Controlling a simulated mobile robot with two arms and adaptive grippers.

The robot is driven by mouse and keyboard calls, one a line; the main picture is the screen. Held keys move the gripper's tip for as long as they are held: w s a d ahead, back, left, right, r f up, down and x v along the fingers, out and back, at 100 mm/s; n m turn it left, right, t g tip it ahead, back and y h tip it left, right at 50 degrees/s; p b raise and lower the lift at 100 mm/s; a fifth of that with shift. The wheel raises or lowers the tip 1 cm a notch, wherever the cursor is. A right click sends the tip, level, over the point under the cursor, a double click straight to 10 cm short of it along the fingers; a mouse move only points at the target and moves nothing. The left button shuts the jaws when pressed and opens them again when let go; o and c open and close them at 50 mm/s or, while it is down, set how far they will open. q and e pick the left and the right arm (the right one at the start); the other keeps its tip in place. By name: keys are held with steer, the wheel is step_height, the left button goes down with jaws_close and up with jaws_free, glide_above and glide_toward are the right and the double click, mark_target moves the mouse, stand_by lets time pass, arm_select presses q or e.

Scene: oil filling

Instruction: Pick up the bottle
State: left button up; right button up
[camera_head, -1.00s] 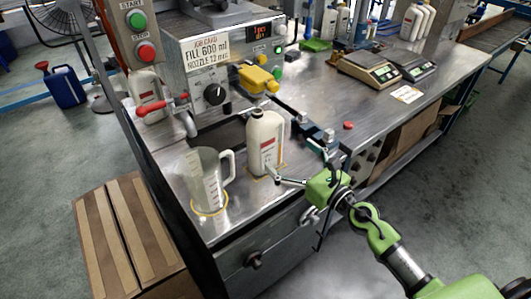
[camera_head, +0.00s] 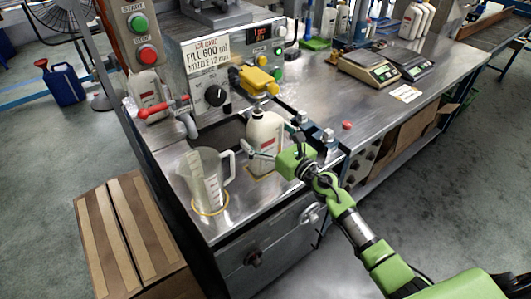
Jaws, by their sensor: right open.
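A white bottle (camera_head: 264,129) with a handle and a red-marked label stands upright on the metal bench, beside the filling machine. My right gripper (camera_head: 270,143) is open at the bottle. One finger crosses in front of the bottle's lower body, and the other reaches up along its right side. I cannot tell whether the fingers touch it. The lower part of the bottle is partly hidden by the near finger. My left gripper is not in view.
A clear measuring jug (camera_head: 206,181) stands close left of the bottle. The filling machine (camera_head: 207,68) with a yellow nozzle part (camera_head: 258,82) is behind. A clamp rail (camera_head: 318,132) lies right of the bottle. Scales (camera_head: 368,68) are farther back; a cardboard box (camera_head: 130,235) is on the floor.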

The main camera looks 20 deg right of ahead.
steer(key=shift+s, duration=0.1)
steer(key=c, duration=1.8)
steer(key=shift+r, duration=0.1)
steer(key=c, duration=0.4)
steer(key=shift+r, duration=0.25)
